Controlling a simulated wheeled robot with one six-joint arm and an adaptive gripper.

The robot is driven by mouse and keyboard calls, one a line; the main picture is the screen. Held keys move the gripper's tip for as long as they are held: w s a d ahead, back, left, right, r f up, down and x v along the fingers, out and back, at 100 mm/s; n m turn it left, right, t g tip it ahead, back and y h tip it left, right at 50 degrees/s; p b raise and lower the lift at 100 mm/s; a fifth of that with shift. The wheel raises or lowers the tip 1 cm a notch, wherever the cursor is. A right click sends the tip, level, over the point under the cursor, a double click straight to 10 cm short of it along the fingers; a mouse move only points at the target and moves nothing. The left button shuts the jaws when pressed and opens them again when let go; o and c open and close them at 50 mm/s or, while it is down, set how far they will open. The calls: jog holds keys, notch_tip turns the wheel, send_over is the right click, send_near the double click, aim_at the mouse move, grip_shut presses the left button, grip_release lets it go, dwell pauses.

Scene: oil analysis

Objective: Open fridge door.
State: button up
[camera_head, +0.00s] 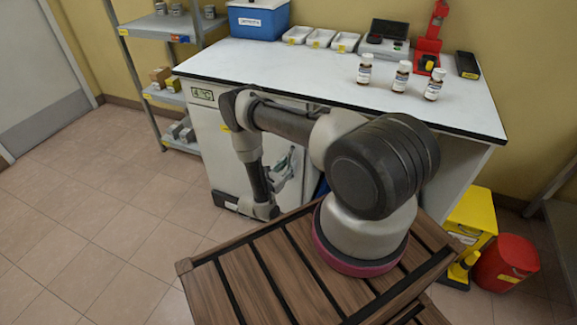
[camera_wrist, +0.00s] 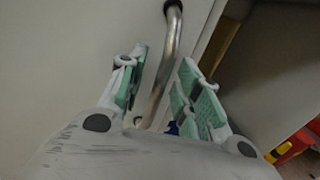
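The white fridge (camera_head: 221,151) stands under the left part of the counter, with a small temperature display (camera_head: 203,95) at its top. Its door (camera_wrist: 75,45) fills the left of the wrist view and looks shut. The metal bar handle (camera_wrist: 172,40) runs down the door near its right edge. My gripper (camera_head: 290,165) is at the fridge front, partly hidden by my arm in the head view. In the wrist view my gripper (camera_wrist: 164,62) has its two green-padded fingers apart, one on each side of the handle. I cannot see clear contact with the bar.
The white counter (camera_head: 290,68) holds several bottles, trays, a blue box (camera_head: 258,20) and a red device (camera_head: 430,45). A grey shelf (camera_head: 150,30) stands left of the fridge. The floor (camera_head: 90,200) before it is clear. Yellow (camera_head: 472,215) and red bins (camera_head: 505,264) stand right.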

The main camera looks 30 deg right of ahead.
jog(key=shift+w+d, duration=0.1)
jog(key=shift+d, duration=0.2)
grip_shut()
jog(key=shift+a, duration=0.1)
